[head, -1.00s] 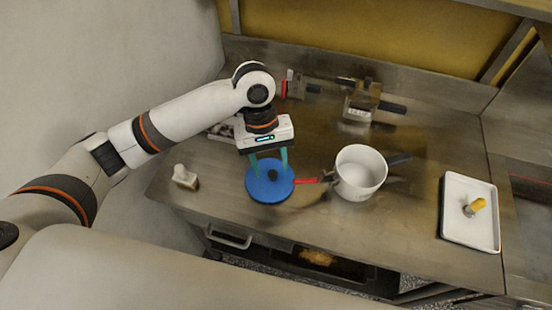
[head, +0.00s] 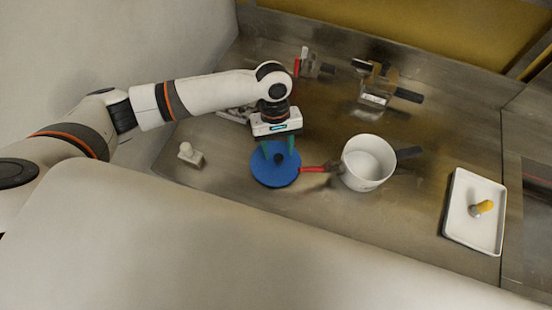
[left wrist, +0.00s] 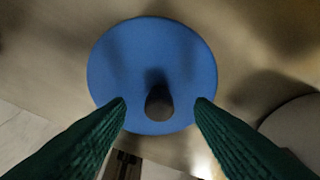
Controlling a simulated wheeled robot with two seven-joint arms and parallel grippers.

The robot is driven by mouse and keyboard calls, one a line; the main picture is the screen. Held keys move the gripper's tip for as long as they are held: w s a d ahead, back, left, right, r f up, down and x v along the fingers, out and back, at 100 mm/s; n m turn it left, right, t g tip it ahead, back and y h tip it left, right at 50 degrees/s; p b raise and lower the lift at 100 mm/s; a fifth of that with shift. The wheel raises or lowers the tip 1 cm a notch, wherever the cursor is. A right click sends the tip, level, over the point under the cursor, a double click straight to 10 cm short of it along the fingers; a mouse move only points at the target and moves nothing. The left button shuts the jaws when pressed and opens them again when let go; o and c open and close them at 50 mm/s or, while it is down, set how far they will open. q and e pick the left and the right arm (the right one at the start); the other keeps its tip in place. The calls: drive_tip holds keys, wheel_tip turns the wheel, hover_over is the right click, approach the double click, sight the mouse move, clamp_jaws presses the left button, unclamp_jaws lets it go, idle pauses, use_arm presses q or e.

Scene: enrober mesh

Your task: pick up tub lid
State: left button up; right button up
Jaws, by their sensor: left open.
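The tub lid (head: 276,173) is a round blue disc with a dark knob in its middle, lying on the steel counter. It also fills the middle of the left wrist view (left wrist: 150,60). My left gripper (head: 280,152) is over the lid, pointing down, with its two green fingers apart. In the left wrist view the open fingers (left wrist: 160,103) stand to the left and right of the dark knob, with a gap on each side. I cannot tell how far the fingertips are above the lid. My right gripper is not in view.
A white pot (head: 367,163) with a dark handle stands right of the lid, a red-handled tool (head: 318,169) between them. A white tray (head: 460,235) with a yellow-handled item is at the right. A small whitish object (head: 190,154) stands left. Metal items (head: 372,92) stand behind.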

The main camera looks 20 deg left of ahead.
sight(278, 155)
use_arm(q)
drive_tip(key=shift+x, duration=1.05)
drive_tip(key=shift+s+f, duration=0.1)
drive_tip(key=shift+f, duration=0.1)
clamp_jaws()
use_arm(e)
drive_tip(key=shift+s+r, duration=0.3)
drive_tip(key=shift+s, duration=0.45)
use_arm(q)
drive_tip(key=shift+r, duration=0.2)
wheel_tip(278, 155, up, 18)
drive_tip(key=b, duration=0.2)
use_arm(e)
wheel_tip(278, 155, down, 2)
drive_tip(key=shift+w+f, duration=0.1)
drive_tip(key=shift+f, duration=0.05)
